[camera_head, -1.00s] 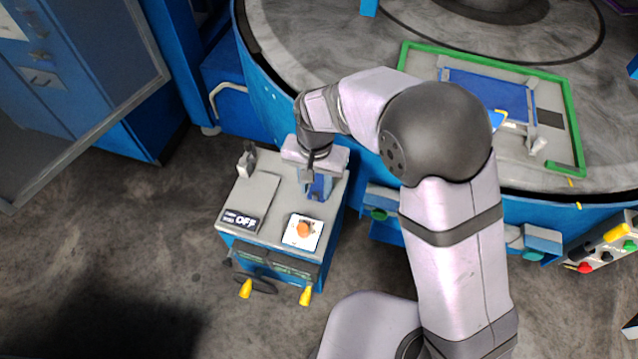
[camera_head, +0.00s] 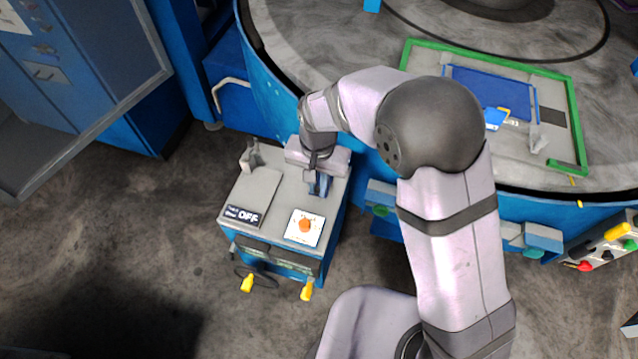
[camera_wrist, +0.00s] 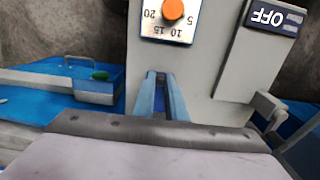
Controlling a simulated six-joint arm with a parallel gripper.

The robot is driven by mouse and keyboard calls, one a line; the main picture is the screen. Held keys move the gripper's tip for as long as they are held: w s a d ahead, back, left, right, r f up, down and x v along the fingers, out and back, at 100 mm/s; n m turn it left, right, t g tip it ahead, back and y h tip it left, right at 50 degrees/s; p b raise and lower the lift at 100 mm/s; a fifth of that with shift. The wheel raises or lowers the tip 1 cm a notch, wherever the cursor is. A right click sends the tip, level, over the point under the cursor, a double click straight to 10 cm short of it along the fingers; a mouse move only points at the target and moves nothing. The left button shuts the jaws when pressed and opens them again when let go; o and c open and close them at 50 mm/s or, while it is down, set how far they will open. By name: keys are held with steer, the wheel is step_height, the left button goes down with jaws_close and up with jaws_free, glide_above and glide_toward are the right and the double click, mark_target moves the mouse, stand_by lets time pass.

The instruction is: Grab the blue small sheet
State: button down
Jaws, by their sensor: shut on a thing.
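My gripper (camera_head: 318,180) is low over the top of a grey and blue control box (camera_head: 278,190), behind its orange dial. It is shut on the blue small sheet (camera_head: 322,186), of which only a narrow blue part shows between and beside the fingers. In the wrist view my fingers (camera_wrist: 160,78) stand close together with a dark, thin gap between them; the sheet is hard to make out there. I cannot tell whether the sheet touches the box top.
The box carries an orange dial (camera_head: 305,226), an OFF plate (camera_head: 245,216) and a grey upright clip (camera_head: 251,156). A round grey table (camera_head: 330,50) with a green frame (camera_head: 574,110), a larger blue sheet (camera_head: 480,85) and a small blue piece (camera_head: 494,119) stands behind.

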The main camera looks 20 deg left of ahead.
mark_target(317, 188)
step_height(317, 188, up, 10)
steer(key=b, duration=0.2)
steer(key=shift+b, duration=0.4)
steer(key=shift+f, duration=0.1)
